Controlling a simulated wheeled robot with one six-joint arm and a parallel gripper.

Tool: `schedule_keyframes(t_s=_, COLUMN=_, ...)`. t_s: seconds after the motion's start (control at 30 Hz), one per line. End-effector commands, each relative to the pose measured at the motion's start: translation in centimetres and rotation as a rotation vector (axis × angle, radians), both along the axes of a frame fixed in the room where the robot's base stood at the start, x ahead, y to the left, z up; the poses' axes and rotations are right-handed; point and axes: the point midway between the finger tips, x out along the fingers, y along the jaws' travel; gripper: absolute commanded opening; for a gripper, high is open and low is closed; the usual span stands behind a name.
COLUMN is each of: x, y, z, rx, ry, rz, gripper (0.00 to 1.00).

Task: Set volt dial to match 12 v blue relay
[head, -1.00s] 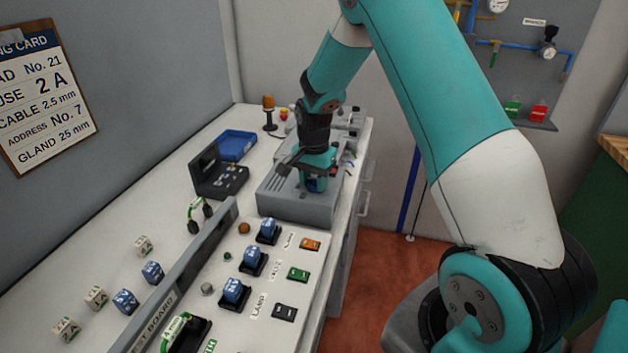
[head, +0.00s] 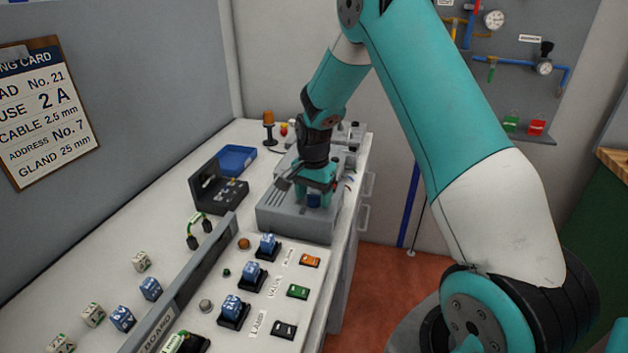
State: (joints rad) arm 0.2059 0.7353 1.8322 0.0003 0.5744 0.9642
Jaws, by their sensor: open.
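My gripper (head: 314,190) points down over a grey box-shaped unit (head: 278,222) at the far part of the bench. Its jaws are open. No volt dial can be made out clearly. Blue relay-like blocks sit in black sockets on the test board: a far one (head: 268,244), a middle one (head: 252,272) and a near one (head: 231,307). Their voltage markings are too small to read surely.
Loose blue blocks (head: 151,288) and white blocks (head: 141,261) lie at the left of the bench. A black open case (head: 218,190), a blue tray (head: 236,158) and an amber beacon (head: 268,127) stand farther back. Rocker switches (head: 298,291) line the board's right side.

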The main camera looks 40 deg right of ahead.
Motion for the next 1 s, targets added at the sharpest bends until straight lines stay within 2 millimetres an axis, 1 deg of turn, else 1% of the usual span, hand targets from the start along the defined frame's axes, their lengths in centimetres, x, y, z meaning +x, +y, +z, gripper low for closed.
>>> schedule_keyframes(t_s=0.07, x=0.1, y=0.0, z=0.7, rx=-0.001, ry=-0.004, rz=0.000, gripper=0.62)
schedule_keyframes(t_s=0.17, x=0.1, y=0.0, z=2.3, rx=-0.001, ry=-0.007, rz=0.000, gripper=0.62)
schedule_keyframes(t_s=0.27, x=0.2, y=0.0, z=4.7, rx=-0.001, ry=-0.009, rz=0.000, gripper=0.62)
schedule_keyframes(t_s=0.5, x=0.1, y=0.0, z=11.0, rx=-0.002, ry=-0.008, rz=0.000, gripper=0.62)
schedule_keyframes(t_s=0.6, x=0.1, y=0.0, z=13.2, rx=-0.002, ry=-0.007, rz=0.000, gripper=0.62)
schedule_keyframes(t_s=0.7, x=0.1, y=0.0, z=15.0, rx=-0.001, ry=-0.006, rz=-0.001, gripper=0.62)
schedule_keyframes(t_s=0.83, x=0.0, y=0.0, z=16.5, rx=-0.001, ry=-0.004, rz=-0.001, gripper=0.62)
schedule_keyframes(t_s=1.0, x=0.0, y=0.0, z=17.2, rx=0.000, ry=-0.002, rz=-0.001, gripper=0.62)
